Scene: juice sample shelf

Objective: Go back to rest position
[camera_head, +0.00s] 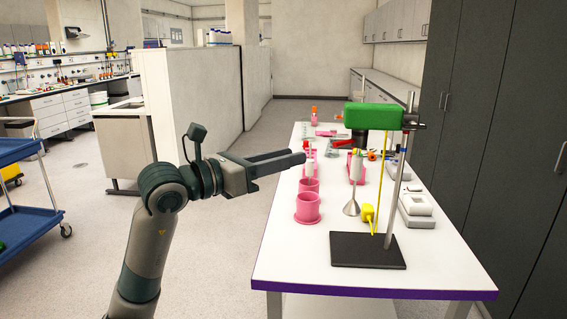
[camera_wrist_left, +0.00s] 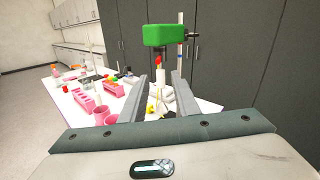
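My left gripper (camera_head: 298,156) reaches in from the left in the head view, raised at the table's left edge. Its fingers point right, toward the pink cups and the stand. Table items show beyond the gap. My right arm and gripper are not in view.
Dark cabinets (camera_head: 500,120) line the right. A blue cart (camera_head: 28,230) stands left. Open floor lies between.

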